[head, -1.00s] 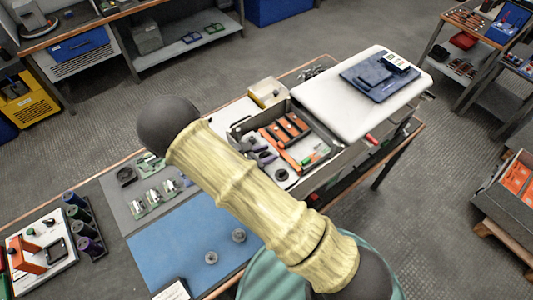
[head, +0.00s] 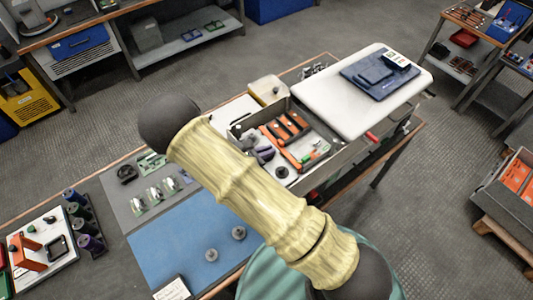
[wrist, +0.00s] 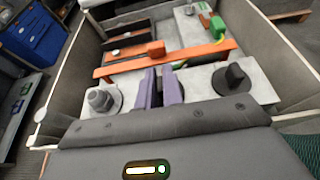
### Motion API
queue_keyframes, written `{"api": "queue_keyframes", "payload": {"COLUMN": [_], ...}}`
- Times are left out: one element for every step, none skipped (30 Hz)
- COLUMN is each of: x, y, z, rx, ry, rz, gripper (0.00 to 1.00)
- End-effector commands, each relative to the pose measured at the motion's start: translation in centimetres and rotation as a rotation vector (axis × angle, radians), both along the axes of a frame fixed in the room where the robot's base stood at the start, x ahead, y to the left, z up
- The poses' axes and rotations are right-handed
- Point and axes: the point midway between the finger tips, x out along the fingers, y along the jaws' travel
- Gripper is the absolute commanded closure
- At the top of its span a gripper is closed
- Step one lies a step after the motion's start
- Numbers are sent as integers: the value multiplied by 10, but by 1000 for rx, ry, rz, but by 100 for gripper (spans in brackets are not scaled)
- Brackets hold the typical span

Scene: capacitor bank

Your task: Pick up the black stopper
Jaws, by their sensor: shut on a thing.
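A black stopper-like knob (wrist: 235,78) with a round base stands on a pale plate right of my gripper in the wrist view. In the head view, a black round piece (head: 281,173) sits at the near end of the open tray. My gripper (wrist: 162,88) has its purple-edged fingers close together between this knob and a grey stepped knob (wrist: 103,100). It also shows inside the tray in the head view (head: 262,152). The fingers are shut on a small dark thing, mostly hidden between them, which I cannot identify.
Grey tray walls (wrist: 282,45) surround my gripper. An orange bar (wrist: 190,53) crosses just beyond the fingers, with a green piece (wrist: 217,27) farther back. A white lid-like slab (head: 345,105) stands right of the tray. The blue mat (head: 180,240) has clear room.

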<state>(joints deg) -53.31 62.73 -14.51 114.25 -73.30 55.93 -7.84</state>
Motion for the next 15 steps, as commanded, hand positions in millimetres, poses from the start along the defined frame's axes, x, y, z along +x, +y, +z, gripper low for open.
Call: {"api": "queue_keyframes", "payload": {"x": [0, 0, 0, 0, 0, 0, 0, 0, 0, 1, 1, 0, 0, 1, 1], "y": [0, 0, 0, 0, 0, 0, 0, 0, 1, 1, 1, 0, 0, 0, 1], "z": [0, 0, 1, 1, 2, 4, 6, 8, 11, 14, 17, 22, 26, 31, 37], "rx": [0, 0, 0, 1, 1, 1, 1, 2, 2, 2, 2, 3, 3, 3, 4], "ry": [0, 0, 0, -1, -1, -2, -2, -3, -3, -3, -3, -4, -4, -4, -5], "rz": [0, 0, 0, 0, 0, 0, 0, 0, 0, -1, -1, -1, -1, 0, 0], "gripper": [100, 100, 100, 100, 100, 100, 100, 100, 100, 100, 100, 100, 100, 100, 100]}}
